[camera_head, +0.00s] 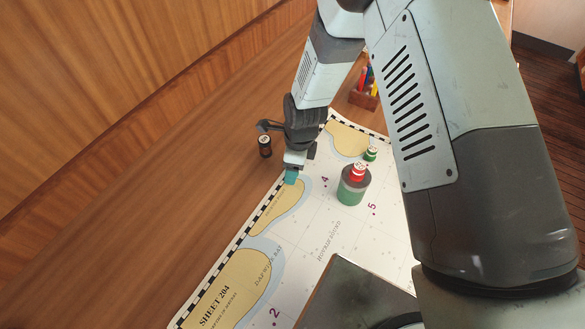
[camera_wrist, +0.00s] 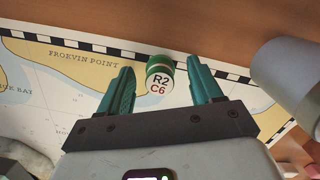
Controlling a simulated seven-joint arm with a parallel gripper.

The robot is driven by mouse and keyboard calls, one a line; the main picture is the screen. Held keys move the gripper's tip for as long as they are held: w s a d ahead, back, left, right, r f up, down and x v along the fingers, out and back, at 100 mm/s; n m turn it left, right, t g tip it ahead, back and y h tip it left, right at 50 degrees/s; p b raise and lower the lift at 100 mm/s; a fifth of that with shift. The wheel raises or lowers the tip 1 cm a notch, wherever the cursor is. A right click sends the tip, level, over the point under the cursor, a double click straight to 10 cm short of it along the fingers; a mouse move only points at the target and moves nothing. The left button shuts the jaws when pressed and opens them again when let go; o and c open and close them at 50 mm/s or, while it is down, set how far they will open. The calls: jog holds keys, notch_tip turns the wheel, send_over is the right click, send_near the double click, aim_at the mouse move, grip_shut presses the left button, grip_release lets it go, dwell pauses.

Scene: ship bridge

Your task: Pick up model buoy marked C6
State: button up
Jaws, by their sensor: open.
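In the wrist view a small green and white buoy (camera_wrist: 159,80) shows the marks R2 in black and C6 in red on its pale face. It stands between the two teal fingers of my gripper (camera_wrist: 157,88), which is open, with a gap visible on the right side. In the head view my gripper (camera_head: 291,176) is low over the left edge of the chart, by a yellow land patch. I cannot make out the C6 buoy there; my gripper probably covers it.
The chart (camera_head: 325,235) lies on the wooden top. A dark bottle (camera_head: 265,147) stands left. A pen box (camera_head: 364,97) is behind. A pale grey cylinder (camera_wrist: 291,72) is close at right.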

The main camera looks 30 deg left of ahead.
jog(key=shift+f, duration=0.1)
jog(key=shift+c, duration=0.3)
jog(key=c, duration=1)
jog(key=shift+c, duration=0.2)
